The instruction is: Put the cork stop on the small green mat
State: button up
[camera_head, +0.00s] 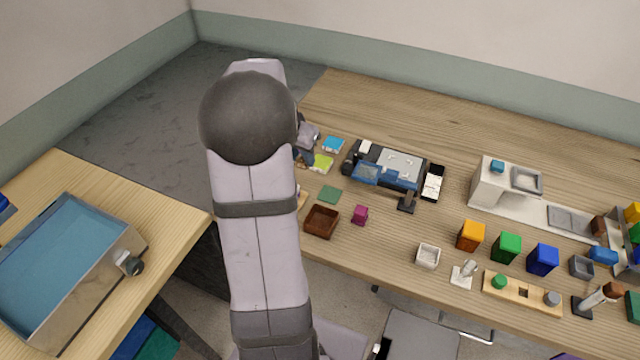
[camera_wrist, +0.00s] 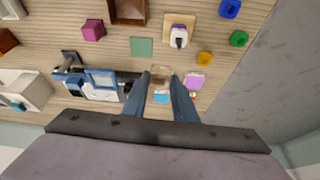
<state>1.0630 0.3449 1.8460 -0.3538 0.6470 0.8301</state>
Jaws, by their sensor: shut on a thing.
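The small green mat (camera_head: 329,194) lies flat and bare on the wooden table, left of the middle. It also shows in the wrist view (camera_wrist: 141,47), above and a little left of my fingertips. My gripper (camera_wrist: 160,77) is shut on a small tan thing, which looks like the cork stop (camera_wrist: 160,70), between its fingertips. The cork is small and partly hidden by the fingers. In the head view my arm hides most of my gripper (camera_head: 303,153), and I cannot make out the cork there.
A brown open box (camera_head: 321,221) and a magenta block (camera_head: 360,215) stand near the mat's front side. A dark station with blue parts (camera_head: 385,168) stands to its right. A lime pad (camera_head: 321,163) and a blue pad (camera_head: 333,144) lie behind it.

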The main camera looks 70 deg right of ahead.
jog(key=s+d+f+b, duration=0.1)
jog(key=s+d+f, duration=0.3)
jog(key=s, duration=0.1)
jog(key=shift+s+d+f+n, duration=0.15)
jog(key=shift+s+d+n, duration=0.25)
jog(key=shift+f, duration=0.1)
jog(key=p, duration=0.1)
send_over(331, 192)
jog(key=a, duration=0.2)
jog(key=shift+d+f, duration=0.1)
jog(key=shift+f, duration=4.8)
jog(key=shift+f, duration=0.2)
jog(key=o, duration=1)
